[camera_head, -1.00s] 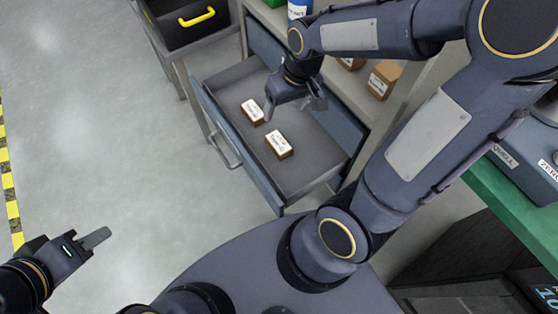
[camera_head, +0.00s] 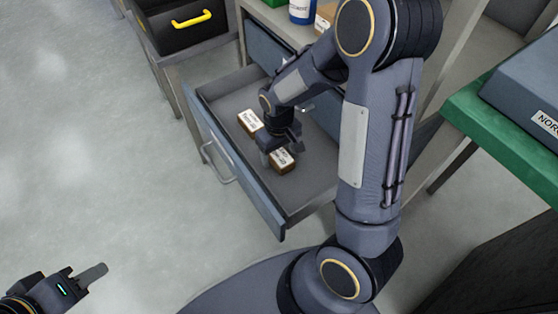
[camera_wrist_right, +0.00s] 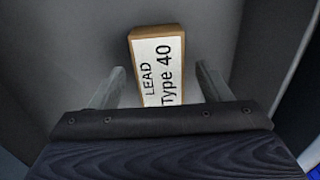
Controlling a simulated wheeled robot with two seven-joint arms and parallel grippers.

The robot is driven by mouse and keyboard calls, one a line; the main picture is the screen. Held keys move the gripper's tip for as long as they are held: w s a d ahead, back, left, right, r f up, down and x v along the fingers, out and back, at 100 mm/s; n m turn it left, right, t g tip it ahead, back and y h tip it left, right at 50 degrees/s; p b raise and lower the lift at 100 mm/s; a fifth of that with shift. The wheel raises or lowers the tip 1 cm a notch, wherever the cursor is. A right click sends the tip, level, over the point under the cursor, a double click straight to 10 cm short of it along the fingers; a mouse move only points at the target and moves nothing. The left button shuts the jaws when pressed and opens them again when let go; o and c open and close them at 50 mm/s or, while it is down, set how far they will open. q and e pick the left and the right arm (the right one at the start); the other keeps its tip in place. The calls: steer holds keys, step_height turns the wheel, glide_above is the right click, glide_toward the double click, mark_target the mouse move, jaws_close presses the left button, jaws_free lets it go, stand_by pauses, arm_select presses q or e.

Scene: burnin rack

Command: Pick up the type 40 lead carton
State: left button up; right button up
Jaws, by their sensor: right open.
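The type 40 lead carton (camera_wrist_right: 158,58) is a small brown box with a white label reading "LEAD Type 40" in the right wrist view. In the head view, the carton under my right gripper (camera_head: 281,154) appears to be this one (camera_head: 284,163), partly covered by the gripper. My right gripper is open, with one finger on each side of the carton in the wrist view; I cannot tell whether they touch it. The carton's lower end is hidden by the gripper body. My left gripper (camera_head: 92,273) is at the lower left, away from the drawer; its opening is unclear.
The open drawer (camera_head: 310,190) has a grey floor and blue front. A second labelled carton (camera_head: 249,122) lies in it, close behind the gripper. A black bin (camera_head: 180,38) with a yellow handle is behind left. A green-topped bench (camera_head: 490,120) stands at the right.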

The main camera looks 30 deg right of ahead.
steer(key=shift+f, duration=0.6)
steer(key=shift+r, duration=0.1)
steer(key=c, duration=1.1)
